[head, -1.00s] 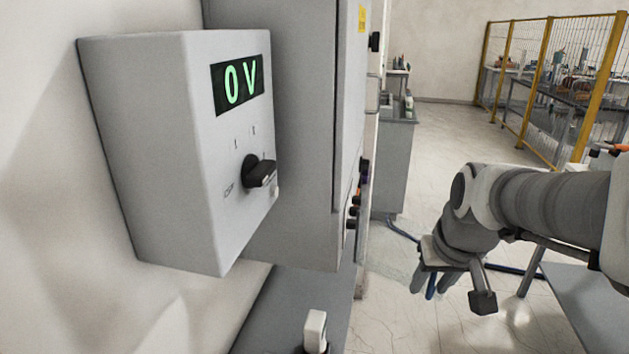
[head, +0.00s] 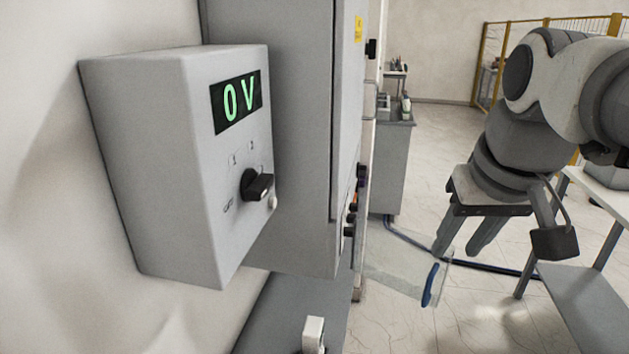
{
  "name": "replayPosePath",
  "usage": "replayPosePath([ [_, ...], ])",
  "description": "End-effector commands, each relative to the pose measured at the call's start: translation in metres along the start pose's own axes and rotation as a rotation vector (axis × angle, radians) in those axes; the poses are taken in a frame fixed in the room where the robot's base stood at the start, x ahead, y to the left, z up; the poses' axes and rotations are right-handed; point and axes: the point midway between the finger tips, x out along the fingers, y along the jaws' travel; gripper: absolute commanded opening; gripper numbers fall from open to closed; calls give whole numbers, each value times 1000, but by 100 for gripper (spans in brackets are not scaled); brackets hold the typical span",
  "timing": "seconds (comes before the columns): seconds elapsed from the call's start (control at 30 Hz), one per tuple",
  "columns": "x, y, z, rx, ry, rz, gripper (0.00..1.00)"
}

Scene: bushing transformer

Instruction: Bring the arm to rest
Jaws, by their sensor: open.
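My gripper (head: 456,248) hangs at the right of the head view, below the bent arm (head: 540,120). Its fingers point down and to the left, apart from each other, and nothing shows between them. It is in free air, to the right of the grey cabinet and clear of it. Part of my arm runs out of the picture at the right edge.
A grey control box (head: 175,165) with a "0 V" display (head: 236,101) and a black knob (head: 257,184) is at the left. A grey cabinet (head: 285,130) stands behind it. A clear panel with a blue handle (head: 430,285) is below my gripper. A table (head: 590,300) is at the lower right.

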Motion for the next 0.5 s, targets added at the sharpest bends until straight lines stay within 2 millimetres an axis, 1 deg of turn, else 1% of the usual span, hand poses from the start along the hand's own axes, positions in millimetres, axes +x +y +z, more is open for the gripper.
replayPosePath([
  [0.03,-6,0,-1,0,2,0,42],
  [0.1,-11,0,0,0,1,0,42],
  [0.2,-15,0,0,0,0,0,42],
  [0.5,-15,0,0,-1,0,-1,42],
])
